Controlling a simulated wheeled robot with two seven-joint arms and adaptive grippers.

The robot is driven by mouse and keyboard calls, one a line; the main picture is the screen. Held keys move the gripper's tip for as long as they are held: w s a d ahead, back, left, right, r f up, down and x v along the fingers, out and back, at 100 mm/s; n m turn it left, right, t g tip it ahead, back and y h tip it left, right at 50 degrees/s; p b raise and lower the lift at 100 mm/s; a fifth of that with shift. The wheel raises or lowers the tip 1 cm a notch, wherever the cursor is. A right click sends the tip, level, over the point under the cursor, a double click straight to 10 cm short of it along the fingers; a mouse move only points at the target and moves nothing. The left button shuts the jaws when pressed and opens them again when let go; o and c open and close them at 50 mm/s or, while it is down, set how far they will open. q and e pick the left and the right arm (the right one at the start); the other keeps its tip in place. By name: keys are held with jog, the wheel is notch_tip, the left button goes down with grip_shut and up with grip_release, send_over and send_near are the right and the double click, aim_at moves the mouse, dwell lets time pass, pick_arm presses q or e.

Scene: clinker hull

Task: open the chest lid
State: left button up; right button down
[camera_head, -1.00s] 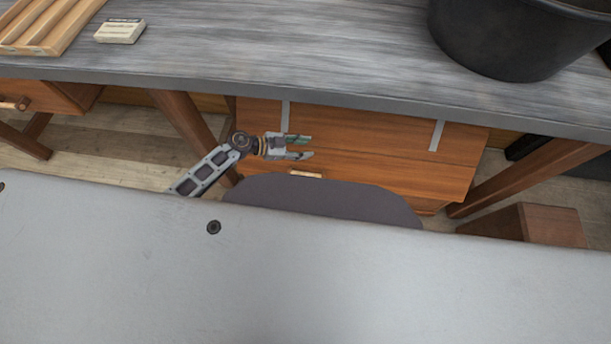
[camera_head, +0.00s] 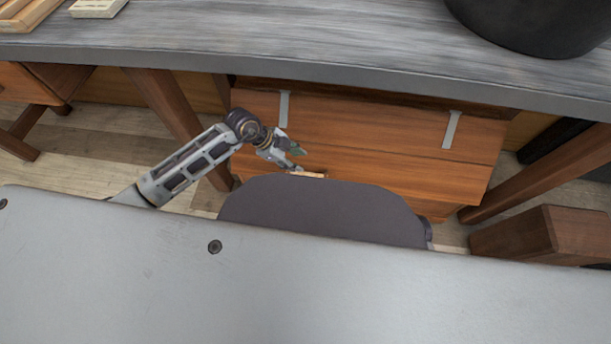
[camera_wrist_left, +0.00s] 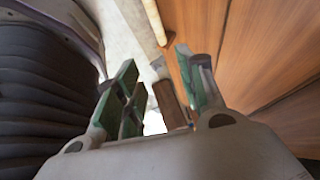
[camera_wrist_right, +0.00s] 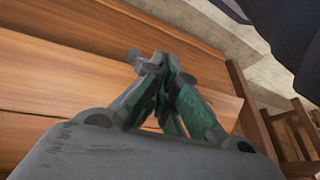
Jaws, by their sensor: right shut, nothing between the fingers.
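The wooden chest (camera_head: 400,145) stands under the grey bench, with two grey metal straps on its upper part and a pale handle bar (camera_head: 308,174) on its front. A seam runs across the front below the straps, with no gap showing there. My left gripper (camera_head: 294,158) is just above the handle's left end in the head view. In the left wrist view its fingers (camera_wrist_left: 161,85) are apart, and the pale bar (camera_wrist_left: 153,18) lies beyond them. My right gripper (camera_wrist_right: 160,70) is shut and empty before wooden boards in the right wrist view; the head view does not show it.
The bench top (camera_head: 250,35) overhangs the chest, with a black tub (camera_head: 535,22) at its right. Bench legs (camera_head: 175,115) flank the chest. A wooden block (camera_head: 550,235) stands at the lower right. Some floor (camera_head: 100,125) is open at the left.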

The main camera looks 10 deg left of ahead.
aim_at(307, 173)
pick_arm(q)
jog(key=shift+a+f+t+y+b, duration=0.15)
jog(key=shift+a+y+b, duration=0.3)
jog(key=shift+a, duration=0.1)
jog(key=shift+a+f+t+y+b, duration=0.15)
jog(key=shift+a+y+b, duration=0.25)
jog(key=shift+a, duration=0.1)
pick_arm(e)
jog(key=shift+s+a+r, duration=0.1)
jog(key=shift+a+r, duration=0.05)
jog(key=shift+r, duration=0.7)
pick_arm(q)
jog(key=shift+f, duration=0.1)
pick_arm(e)
jog(key=shift+f, duration=0.1)
